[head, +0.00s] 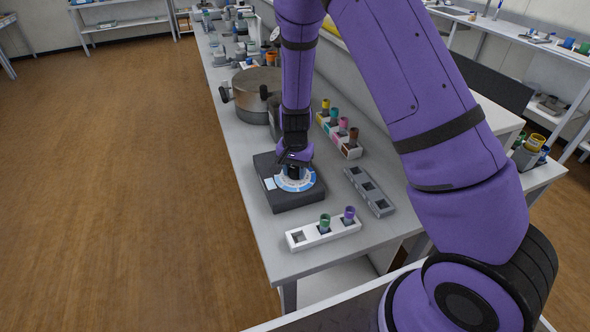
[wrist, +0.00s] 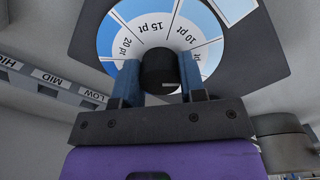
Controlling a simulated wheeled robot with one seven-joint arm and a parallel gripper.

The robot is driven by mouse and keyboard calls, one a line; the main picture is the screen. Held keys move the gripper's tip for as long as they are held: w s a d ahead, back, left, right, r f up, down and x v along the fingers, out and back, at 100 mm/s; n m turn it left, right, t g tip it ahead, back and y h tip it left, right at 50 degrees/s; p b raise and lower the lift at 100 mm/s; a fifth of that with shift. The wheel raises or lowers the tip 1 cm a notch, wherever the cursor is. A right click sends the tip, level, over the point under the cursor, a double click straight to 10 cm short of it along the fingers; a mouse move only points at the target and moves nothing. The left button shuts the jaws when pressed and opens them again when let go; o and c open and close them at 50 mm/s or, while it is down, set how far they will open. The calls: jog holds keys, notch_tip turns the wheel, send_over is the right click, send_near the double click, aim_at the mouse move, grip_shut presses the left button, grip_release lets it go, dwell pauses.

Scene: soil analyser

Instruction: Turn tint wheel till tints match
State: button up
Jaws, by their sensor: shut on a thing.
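The tint wheel (wrist: 215,30) is a round dial with blue and white sectors, marked 10 pt, 15 pt and 20 pt in the wrist view. It sits on a dark square analyser (head: 288,199) on the bench, and its rim shows in the head view (head: 305,184). My gripper (wrist: 158,88) points down over the wheel's centre. Its blue fingers are shut on the black knob (wrist: 160,68), one on each side. In the head view my gripper (head: 294,172) hides part of the wheel. A pale blue patch (head: 269,184) shows on the analyser's left side.
A white rack (head: 300,240) holds a green-topped tube (head: 325,222) and a purple-topped tube (head: 349,214). A grey rack (head: 370,192) has empty sockets; LOW and MID labels show in the wrist view. A coloured-tube rack (head: 335,137) and a metal pot (head: 254,88) stand farther back.

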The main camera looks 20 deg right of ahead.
aim_at(295, 168)
jog(key=n, duration=0.9)
jog(key=shift+n, duration=0.4)
dwell(0.4)
jog(key=o, duration=0.9)
notch_tip(295, 168, up, 11)
jog(key=shift+f, duration=0.1)
dwell(0.3)
